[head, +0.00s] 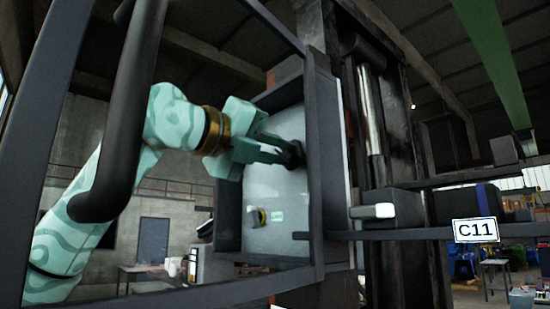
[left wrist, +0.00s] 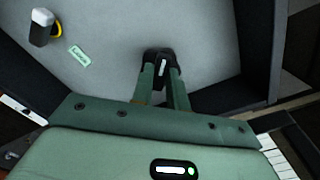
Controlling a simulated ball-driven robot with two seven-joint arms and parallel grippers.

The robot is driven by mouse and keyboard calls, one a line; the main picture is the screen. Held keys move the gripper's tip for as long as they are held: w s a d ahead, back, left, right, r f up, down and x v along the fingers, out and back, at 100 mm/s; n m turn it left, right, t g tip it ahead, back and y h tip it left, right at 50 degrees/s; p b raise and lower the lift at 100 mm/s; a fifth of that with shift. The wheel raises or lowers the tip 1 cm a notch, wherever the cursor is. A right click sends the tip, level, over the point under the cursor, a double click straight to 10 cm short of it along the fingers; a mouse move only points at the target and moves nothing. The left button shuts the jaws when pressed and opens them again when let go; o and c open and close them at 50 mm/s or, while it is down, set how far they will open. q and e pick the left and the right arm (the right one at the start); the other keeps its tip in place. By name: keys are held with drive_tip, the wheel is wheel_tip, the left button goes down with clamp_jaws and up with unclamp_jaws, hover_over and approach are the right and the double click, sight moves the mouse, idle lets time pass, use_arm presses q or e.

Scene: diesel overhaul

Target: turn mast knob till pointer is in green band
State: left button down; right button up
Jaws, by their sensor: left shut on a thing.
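The black mast knob (head: 297,153) sticks out of the upper part of a grey panel inside a dark open box. In the left wrist view the knob (left wrist: 157,54) has a white line mark on it. My left gripper (head: 283,154) is shut on the knob; in the left wrist view its two green fingers (left wrist: 161,72) lie on either side of it. I cannot make out a green band or a separate pointer; fingers and knob may hide part of the panel. My right gripper is not in view.
Lower on the grey panel (head: 268,185) are a small knob-like fitting with a yellow ring (head: 259,217) and a green-and-white label (head: 277,216). The box's dark frame walls (head: 230,213) surround the panel. A C11 sign (head: 476,230) hangs on a rail at right.

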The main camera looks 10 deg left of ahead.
use_arm(q)
drive_tip(key=shift+n, duration=1)
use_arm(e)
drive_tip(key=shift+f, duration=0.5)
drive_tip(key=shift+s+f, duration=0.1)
use_arm(q)
drive_tip(key=n+b, duration=0.2)
drive_tip(key=n, duration=0.2)
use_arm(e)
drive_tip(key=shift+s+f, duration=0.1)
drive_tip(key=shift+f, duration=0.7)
